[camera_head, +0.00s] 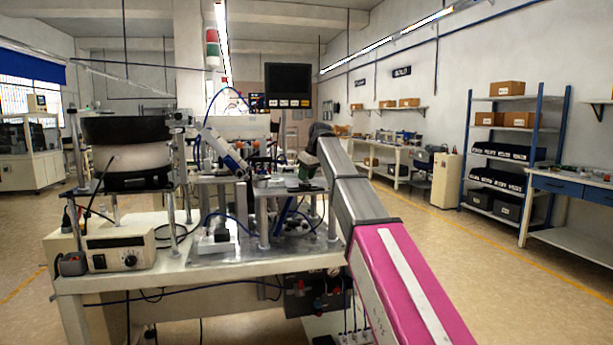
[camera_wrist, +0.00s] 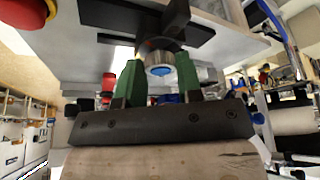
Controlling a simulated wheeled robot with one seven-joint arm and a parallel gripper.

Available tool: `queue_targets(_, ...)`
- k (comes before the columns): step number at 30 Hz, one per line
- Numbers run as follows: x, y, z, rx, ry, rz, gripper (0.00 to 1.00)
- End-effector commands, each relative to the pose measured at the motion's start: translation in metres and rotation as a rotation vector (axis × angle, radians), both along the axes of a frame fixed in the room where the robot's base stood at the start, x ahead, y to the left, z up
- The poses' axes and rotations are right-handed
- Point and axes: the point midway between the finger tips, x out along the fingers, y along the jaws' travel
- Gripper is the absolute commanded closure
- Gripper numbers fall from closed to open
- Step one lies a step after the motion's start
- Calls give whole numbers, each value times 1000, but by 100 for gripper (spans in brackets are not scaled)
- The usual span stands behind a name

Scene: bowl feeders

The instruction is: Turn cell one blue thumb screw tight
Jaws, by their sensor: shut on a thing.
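The blue thumb screw (camera_wrist: 161,71) shows in the wrist view as a knurled metal knob with a blue centre, below a dark bracket (camera_wrist: 125,17). My gripper (camera_wrist: 159,74) has its green fingers on either side of the knob and is shut on it. In the head view my gripper (camera_head: 308,166) is at the right side of the machine on the bench, partly hidden by my arm. The screw cannot be made out in the head view. How far the screw is turned cannot be told.
A dark feeder bowl (camera_head: 125,130) stands at the left of the bench (camera_head: 160,275), with a controller box (camera_head: 118,250) in front. A metal plate (camera_head: 215,250) carries posts and blue hoses near my gripper. A red knob (camera_wrist: 24,12) is at the wrist view's upper left.

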Motion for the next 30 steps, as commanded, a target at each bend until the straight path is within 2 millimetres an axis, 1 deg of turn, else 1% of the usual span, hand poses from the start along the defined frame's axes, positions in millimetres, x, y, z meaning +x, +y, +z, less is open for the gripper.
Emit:
queue_targets(12, -3, 3, 0, -1, 1, -321, 90)
queue_targets(17, -3, 3, 0, 0, 0, -367, 90)
queue_targets(25, -3, 3, 0, 1, -1, -368, 90)
queue_targets(26, -3, 3, 0, 1, 0, -368, 57)
queue_targets(27, -3, 3, 0, 1, 0, -368, 44)
queue_targets(28, -2, 3, 0, 1, 0, -367, 41)
queue_targets(30, -2, 3, 0, 1, 0, -367, 41)
